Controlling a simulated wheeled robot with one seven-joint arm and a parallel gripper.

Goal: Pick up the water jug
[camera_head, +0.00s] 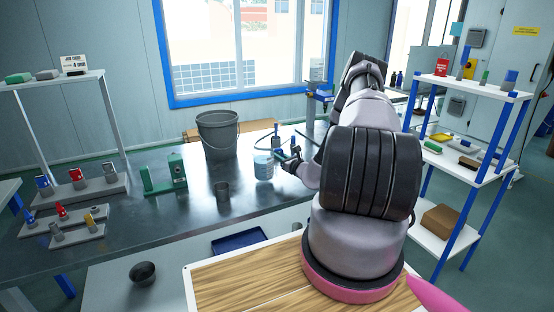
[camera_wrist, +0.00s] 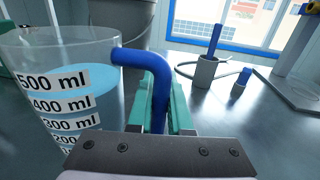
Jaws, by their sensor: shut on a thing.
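The water jug (camera_head: 263,168) is a clear measuring jug with light blue water, standing on the metal bench in the head view. In the wrist view the jug (camera_wrist: 66,95) fills the left side, upright, with black volume marks such as 500 ml and 400 ml. Its blue handle (camera_wrist: 150,75) rises in front of my gripper (camera_wrist: 162,118). The teal fingers are shut on the handle. In the head view my gripper (camera_head: 287,158) is at the jug's right side. Whether the jug's base touches the bench is hard to tell.
A grey bucket (camera_head: 218,135) stands behind and left of the jug. A small dark cup (camera_head: 222,195) is in front of it on the left. A green holder (camera_head: 163,178) stands further left. A holder with a blue tool (camera_wrist: 207,65) is beyond my gripper.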

